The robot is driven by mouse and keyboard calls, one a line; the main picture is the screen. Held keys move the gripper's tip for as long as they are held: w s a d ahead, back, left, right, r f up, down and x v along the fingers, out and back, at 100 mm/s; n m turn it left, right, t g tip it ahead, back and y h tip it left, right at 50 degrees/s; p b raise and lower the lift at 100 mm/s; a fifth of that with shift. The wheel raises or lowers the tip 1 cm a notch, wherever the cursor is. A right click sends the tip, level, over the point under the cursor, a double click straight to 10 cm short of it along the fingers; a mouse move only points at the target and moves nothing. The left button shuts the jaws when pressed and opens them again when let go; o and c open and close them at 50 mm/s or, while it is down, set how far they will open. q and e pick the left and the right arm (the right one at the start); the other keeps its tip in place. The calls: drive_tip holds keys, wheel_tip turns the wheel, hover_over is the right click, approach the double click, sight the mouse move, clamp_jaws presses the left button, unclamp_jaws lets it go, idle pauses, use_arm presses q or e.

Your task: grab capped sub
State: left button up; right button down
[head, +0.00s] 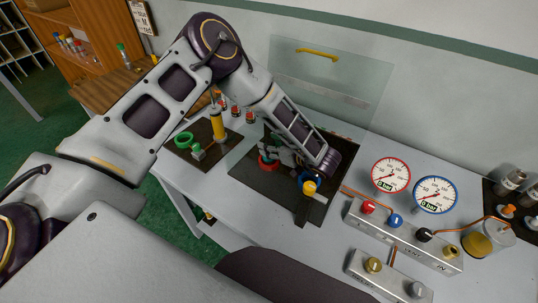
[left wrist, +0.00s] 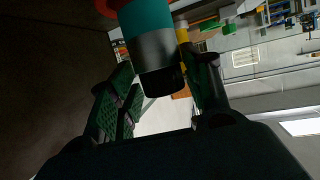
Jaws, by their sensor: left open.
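The capped sub (left wrist: 152,45) is a cylinder with a teal band, a silver band and a black end; it shows large in the left wrist view, with red beyond its far end. My left gripper (left wrist: 157,62) is open, its green-padded fingers on either side of the sub's black end. I cannot tell whether they touch it. In the head view my left gripper (head: 282,155) is low over the dark mat (head: 245,178), beside a red vise (head: 267,163); the sub is mostly hidden there. My right gripper is not in view.
A blue vise with a yellow knob (head: 309,187) stands right of the gripper. A smaller mat left holds a green ring (head: 183,140) and a yellow cylinder (head: 217,124). A clear shield (head: 330,75) stands behind. Gauges (head: 390,175) and a valve block (head: 405,235) fill the right.

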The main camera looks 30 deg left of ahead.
use_arm(q)
drive_tip(key=x, duration=0.3)
drive_tip(key=shift+s+p, duration=0.1)
drive_tip(key=shift+p, duration=0.2)
drive_tip(key=shift+a+f, duration=0.3)
drive_tip(key=shift+a, duration=0.4)
drive_tip(key=shift+c, duration=0.9)
drive_tip(key=c, duration=0.7)
clamp_jaws()
drive_tip(key=shift+w, duration=0.25)
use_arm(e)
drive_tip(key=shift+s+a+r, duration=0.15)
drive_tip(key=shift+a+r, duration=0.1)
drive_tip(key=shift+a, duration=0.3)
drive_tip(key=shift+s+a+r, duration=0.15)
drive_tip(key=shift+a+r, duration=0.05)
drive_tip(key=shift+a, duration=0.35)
